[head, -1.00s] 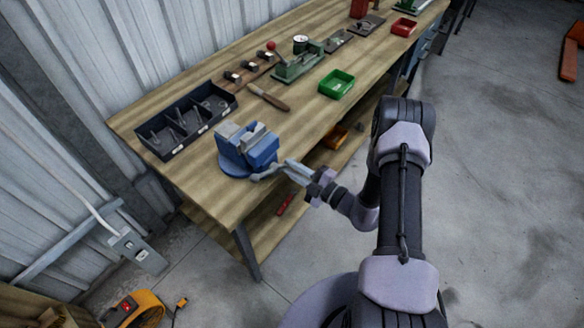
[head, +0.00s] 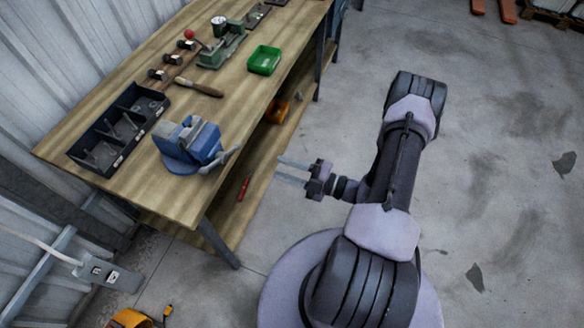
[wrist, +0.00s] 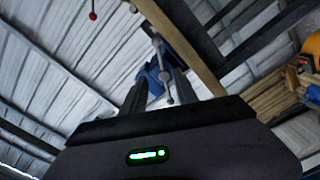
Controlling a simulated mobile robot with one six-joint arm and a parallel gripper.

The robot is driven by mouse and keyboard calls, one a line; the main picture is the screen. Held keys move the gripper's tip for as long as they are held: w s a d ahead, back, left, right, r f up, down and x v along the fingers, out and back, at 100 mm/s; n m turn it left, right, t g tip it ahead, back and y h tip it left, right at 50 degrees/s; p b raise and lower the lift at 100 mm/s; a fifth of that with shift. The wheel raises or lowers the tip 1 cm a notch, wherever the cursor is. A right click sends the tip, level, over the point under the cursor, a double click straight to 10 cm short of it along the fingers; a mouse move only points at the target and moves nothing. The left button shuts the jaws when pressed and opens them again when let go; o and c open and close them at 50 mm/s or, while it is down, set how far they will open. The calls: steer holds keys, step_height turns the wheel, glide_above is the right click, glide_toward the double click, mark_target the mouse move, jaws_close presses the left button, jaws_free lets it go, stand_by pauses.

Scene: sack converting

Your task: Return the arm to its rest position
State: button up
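My gripper (head: 280,170) is off the right front edge of the workbench (head: 110,198), over the floor. Its two fingers are apart with nothing between them.
A black divided bin (head: 122,128), a wooden-handled tool (head: 200,88) and a green tray (head: 264,60) lie on the bench. An orange bin (head: 276,111) and a red tool (head: 244,188) sit on the lower shelf.

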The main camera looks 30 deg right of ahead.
steer(key=shift+v, duration=1.2)
steer(key=a+r+n+g+y+b, duration=0.25)
steer(key=a+r+n+g, duration=0.6)
steer(key=n, duration=0.75)
steer(key=s+a+r+n+h+b, duration=0.2)
steer(key=s+r+n+h, duration=0.3)
steer(key=n, duration=1.1)
steer(key=s+a+r+n+h+b, duration=0.2)
steer(key=s+a+r+n+h, duration=0.3)
steer(key=r+n, duration=0.6)
steer(key=s+n+h, duration=0.1)
steer(key=n, duration=0.4)
steer(key=shift+s+r+n, duration=0.4)
